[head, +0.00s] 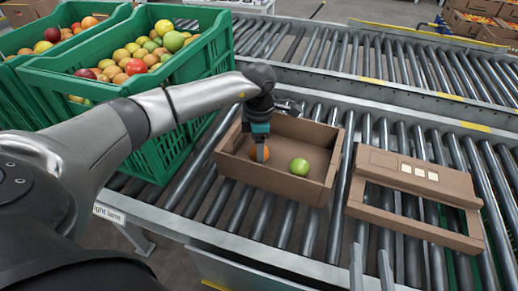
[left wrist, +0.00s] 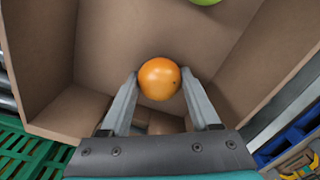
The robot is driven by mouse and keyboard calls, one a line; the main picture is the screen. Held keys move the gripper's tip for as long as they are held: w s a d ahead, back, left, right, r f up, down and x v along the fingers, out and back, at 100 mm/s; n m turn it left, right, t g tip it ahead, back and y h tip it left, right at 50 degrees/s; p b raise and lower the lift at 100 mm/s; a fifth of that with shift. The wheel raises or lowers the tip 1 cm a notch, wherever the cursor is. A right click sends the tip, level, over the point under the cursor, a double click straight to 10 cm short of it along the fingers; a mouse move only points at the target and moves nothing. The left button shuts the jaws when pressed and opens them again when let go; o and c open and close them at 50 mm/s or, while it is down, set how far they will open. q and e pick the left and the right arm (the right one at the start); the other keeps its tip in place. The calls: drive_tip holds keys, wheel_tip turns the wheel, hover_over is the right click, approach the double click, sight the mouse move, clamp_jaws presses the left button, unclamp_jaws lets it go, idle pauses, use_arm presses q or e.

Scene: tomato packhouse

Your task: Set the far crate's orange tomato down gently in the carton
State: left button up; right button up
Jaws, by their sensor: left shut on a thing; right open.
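My left gripper (head: 261,154) is shut on an orange tomato (head: 260,152), inside the open brown carton (head: 262,185), towards its left side. The left wrist view shows the orange tomato (left wrist: 160,78) between the two fingertips (left wrist: 160,88). Whether it touches the carton floor is hard to tell. A green tomato (head: 299,167) lies on the carton floor to the right of it. My right gripper (head: 371,264) is at the bottom edge of the head view, its two fingers apart and empty, in front of the rollers.
Green crates (head: 190,50) of mixed tomatoes stand at the left, beside the carton. A second brown cardboard piece with an opening and pale labels (head: 420,172) lies on the rollers to the right. A roller conveyor (head: 350,55) runs behind, with stacked boxes (head: 480,22) beyond.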

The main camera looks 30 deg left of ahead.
use_arm(q)
drive_tip(key=shift+f, duration=0.35)
drive_tip(key=o, duration=1)
drive_tip(key=c, duration=0.3)
drive_tip(key=shift+c, duration=0.2)
